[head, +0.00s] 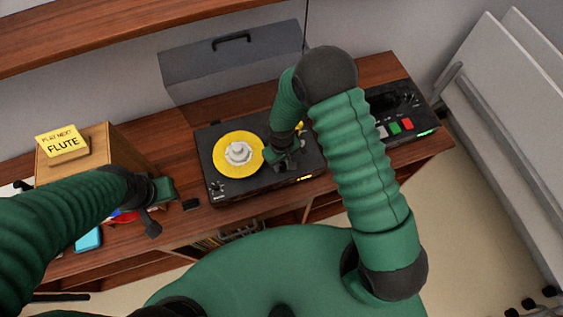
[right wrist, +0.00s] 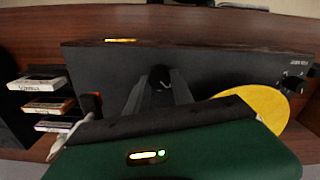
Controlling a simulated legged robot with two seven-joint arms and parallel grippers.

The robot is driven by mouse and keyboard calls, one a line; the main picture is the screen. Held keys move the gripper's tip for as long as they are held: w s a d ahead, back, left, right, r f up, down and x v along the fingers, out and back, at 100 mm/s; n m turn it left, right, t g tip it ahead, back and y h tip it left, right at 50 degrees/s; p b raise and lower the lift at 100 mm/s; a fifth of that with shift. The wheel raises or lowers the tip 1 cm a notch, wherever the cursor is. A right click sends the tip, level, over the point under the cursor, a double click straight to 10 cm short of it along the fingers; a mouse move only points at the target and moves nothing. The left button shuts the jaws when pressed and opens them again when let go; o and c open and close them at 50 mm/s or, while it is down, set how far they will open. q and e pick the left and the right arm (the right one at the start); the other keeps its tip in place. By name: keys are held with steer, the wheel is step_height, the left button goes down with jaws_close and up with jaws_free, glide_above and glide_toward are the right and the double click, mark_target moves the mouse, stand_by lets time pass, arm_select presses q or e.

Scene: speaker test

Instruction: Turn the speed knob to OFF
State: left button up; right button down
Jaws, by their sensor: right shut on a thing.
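The black turntable (head: 228,193) carries a yellow record (head: 224,160). My right gripper (head: 284,163) is low over the deck, right of the record. In the right wrist view its fingers (right wrist: 160,92) close around a small dark knob-like part (right wrist: 160,76) on the deck. No label is legible on it, so I cannot tell if it is the speed knob. Small knobs (head: 216,186) sit at the deck's front left corner; they also show beside tiny lettering in the right wrist view (right wrist: 292,83). My left gripper (head: 155,205) is away to the left; its finger gap is unclear.
A mixer-like box (head: 396,122) with red and green buttons stands right of the turntable. A wooden box (head: 84,145) with a yellow "FLUTE" sign (head: 62,141) stands left. A grey case (head: 230,62) is behind. A small dark item (head: 191,204) lies near the front edge.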

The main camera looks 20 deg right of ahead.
mark_target(281, 164)
stand_by(0.4)
steer(key=c, duration=1.1)
jaws_free()
step_height(281, 164, up, 17)
steer(key=b, duration=0.2)
steer(key=shift+f, duration=0.15)
steer(key=s+d+f+m+t+b, duration=0.2)
steer(key=s+d+m+b, duration=0.1)
steer(key=s+d+b, duration=0.2)
steer(key=shift+s+d+f+t, duration=0.35)
steer(key=shift+s+d, duration=0.6)
steer(key=shift+s, duration=1.2)
